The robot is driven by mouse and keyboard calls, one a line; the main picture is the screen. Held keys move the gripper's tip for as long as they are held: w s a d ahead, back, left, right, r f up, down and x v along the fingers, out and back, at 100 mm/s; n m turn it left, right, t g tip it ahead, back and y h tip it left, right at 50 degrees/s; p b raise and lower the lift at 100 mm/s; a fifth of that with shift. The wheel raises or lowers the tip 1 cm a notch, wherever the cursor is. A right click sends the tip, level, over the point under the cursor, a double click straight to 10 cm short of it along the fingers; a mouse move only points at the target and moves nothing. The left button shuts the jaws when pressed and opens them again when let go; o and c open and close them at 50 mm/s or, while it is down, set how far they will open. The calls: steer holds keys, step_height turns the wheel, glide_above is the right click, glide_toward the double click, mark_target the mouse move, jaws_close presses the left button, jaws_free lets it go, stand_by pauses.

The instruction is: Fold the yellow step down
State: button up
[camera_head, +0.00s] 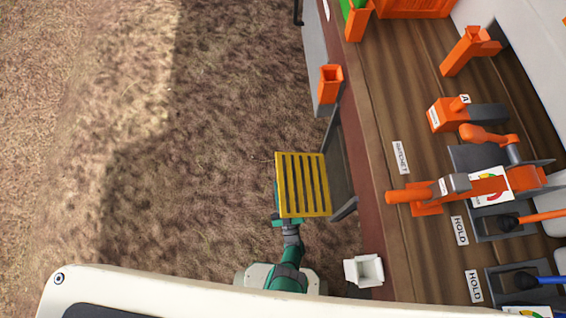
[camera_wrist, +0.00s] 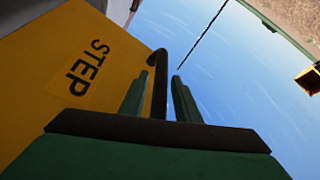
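The yellow step (camera_head: 302,185) is a slatted panel beside the deck's left edge in the head view, its slatted face turned towards that camera. In the wrist view a yellow face of it (camera_wrist: 60,85) marked "STEP" fills the left side. A dark bent handle (camera_wrist: 159,85) stands at its edge. My gripper (camera_head: 279,210) is at the step's left edge in the head view, partly hidden by it. In the wrist view my gripper (camera_wrist: 162,78) is open, with the handle between its two green fingers, nearer the left one. A gap shows between handle and right finger.
A wooden deck (camera_head: 378,210) with orange levers and "HOLD" labels runs along the right. An orange holder (camera_head: 330,83) and a white box (camera_head: 363,271) sit at its edge. Grey brackets (camera_head: 337,150) stand beside the step. Bare ground (camera_head: 200,150) lies open to the left.

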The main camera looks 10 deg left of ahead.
steer(key=shift+s+d+f, duration=0.1)
steer(key=shift+s+d, duration=0.1)
stand_by(0.7)
steer(key=shift+s+d+f, duration=0.1)
steer(key=shift+s+f, duration=0.05)
steer(key=shift+s, duration=0.2)
steer(key=s+d, duration=0.3)
steer(key=s, duration=0.8)
steer(key=shift+s+d, duration=0.25)
steer(key=shift+s, duration=0.1)
